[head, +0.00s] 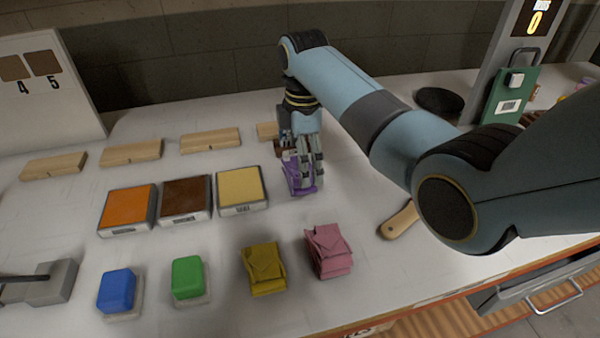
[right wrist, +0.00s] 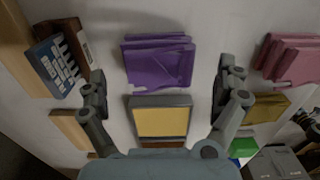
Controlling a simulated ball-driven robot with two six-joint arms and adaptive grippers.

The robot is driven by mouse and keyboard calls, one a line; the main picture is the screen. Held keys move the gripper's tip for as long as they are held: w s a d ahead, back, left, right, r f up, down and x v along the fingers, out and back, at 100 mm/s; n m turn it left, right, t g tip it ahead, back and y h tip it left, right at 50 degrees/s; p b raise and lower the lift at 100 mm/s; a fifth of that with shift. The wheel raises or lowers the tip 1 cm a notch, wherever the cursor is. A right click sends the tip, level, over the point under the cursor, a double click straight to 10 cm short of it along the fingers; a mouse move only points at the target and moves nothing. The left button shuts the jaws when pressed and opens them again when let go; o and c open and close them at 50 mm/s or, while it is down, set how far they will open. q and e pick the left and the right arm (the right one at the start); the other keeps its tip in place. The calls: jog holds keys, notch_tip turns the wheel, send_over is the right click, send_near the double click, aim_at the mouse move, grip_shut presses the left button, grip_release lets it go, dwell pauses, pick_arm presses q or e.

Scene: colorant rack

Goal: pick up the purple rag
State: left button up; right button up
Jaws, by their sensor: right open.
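The purple rag (head: 290,172) is a folded stack lying on the white table, right of the yellow tray. My right gripper (head: 304,180) points down at it and partly hides it in the head view. In the right wrist view the purple rag (right wrist: 159,62) lies ahead, between the lines of the two spread fingers. My right gripper (right wrist: 163,88) is open and empty, and I cannot tell how high above the rag it is. My left gripper is not in view.
Orange, brown and yellow trays (head: 242,188) stand left of the rag. In front are a blue block (head: 117,290), a green block (head: 187,276), a yellow rag (head: 263,268) and a pink rag (head: 328,250). A wooden handle (head: 398,220) lies to the right.

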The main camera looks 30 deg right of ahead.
notch_tip(320, 180, down, 4)
jog(key=shift+w+d+r, duration=0.1)
jog(key=shift+w+r, duration=0.05)
jog(key=c, duration=0.5)
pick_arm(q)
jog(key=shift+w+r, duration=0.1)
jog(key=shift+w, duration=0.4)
pick_arm(e)
jog(key=c, duration=0.6)
